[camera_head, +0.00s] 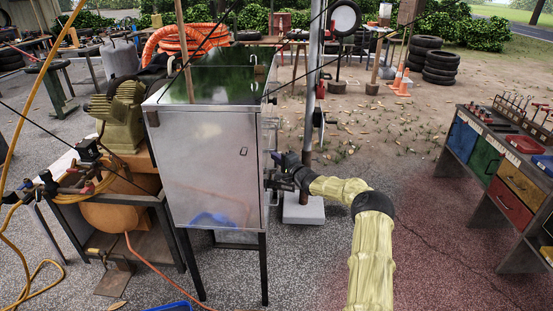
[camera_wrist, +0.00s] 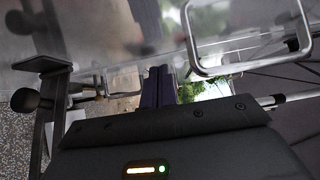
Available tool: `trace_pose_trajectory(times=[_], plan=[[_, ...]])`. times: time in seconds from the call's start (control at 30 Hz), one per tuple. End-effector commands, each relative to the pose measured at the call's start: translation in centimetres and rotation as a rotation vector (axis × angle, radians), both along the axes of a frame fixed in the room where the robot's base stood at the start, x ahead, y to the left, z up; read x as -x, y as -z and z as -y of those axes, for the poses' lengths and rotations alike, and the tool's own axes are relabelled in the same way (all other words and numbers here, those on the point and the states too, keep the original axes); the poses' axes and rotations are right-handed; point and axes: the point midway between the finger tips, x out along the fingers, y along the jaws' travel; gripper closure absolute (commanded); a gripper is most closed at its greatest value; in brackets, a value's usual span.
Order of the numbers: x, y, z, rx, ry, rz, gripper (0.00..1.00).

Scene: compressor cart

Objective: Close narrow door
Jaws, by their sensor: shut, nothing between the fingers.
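A metal cabinet (camera_head: 205,165) on dark legs stands in the middle of the head view, with a small handle (camera_head: 243,151) on its front panel. Its narrow right side faces my arm and shows edge-on, so I cannot tell how far any narrow door there stands open. My gripper (camera_head: 272,181) is at that right side, at mid height, with its fingers together and empty. The wrist view shows the dark fingers (camera_wrist: 159,84) close to a shiny metal surface (camera_wrist: 95,45). A looped metal handle (camera_wrist: 203,68) is just right of them. Contact cannot be told.
A post on a pale base (camera_head: 303,211) stands behind my gripper. A workbench with coloured drawers (camera_head: 510,200) is at the right. The ground between bench and arm is clear.

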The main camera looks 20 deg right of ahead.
Motion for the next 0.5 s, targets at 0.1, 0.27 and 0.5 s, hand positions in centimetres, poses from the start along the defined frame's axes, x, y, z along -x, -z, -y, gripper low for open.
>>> trace_pose_trajectory(times=[0.1,0.27,0.5], plan=[[0.0,0.0,0.0,0.000,0.000,0.000,1.00],[-0.1,0.1,-0.2,0.000,-0.001,0.000,1.00],[-1.1,0.1,-1.9,0.001,-0.002,-0.001,1.00]])
